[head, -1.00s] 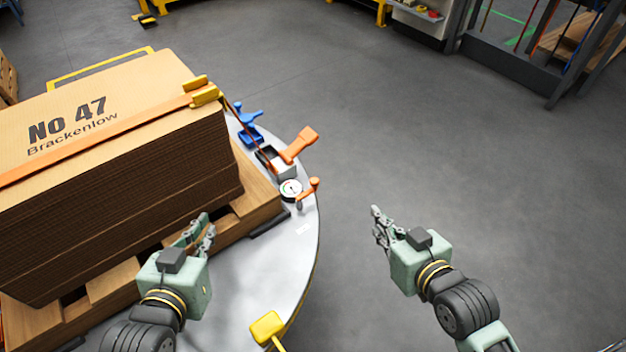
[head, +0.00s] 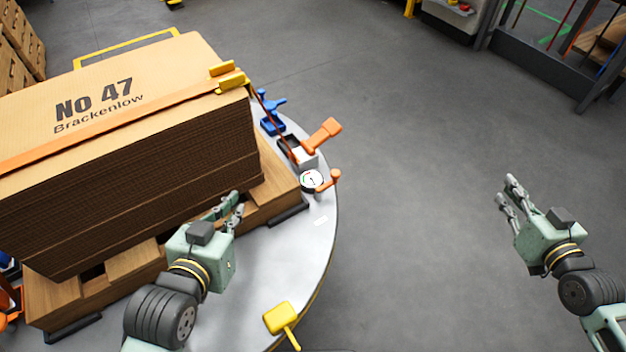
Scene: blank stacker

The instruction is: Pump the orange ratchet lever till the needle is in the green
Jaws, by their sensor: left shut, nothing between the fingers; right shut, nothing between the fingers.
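The larger orange lever (head: 325,134) sits on a ratchet block at the edge of the round grey turntable (head: 300,250), tilted up and to the right. A round white gauge (head: 311,180) is just in front of it. Its needle is too small to read for certain. A smaller orange handle (head: 329,181) is beside the gauge. My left gripper (head: 235,207) is shut and empty, over the near side of the pallet, left of and nearer than the gauge. My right gripper (head: 508,196) is shut and empty above the floor, far to the right of the lever.
A cardboard stack (head: 150,150) marked No 47 stands on a wooden pallet (head: 110,285), with an orange strap (head: 120,118) across it. A blue clamp (head: 272,115) is behind the lever. A yellow pedal-like part (head: 283,318) is in front. Open floor is to the right.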

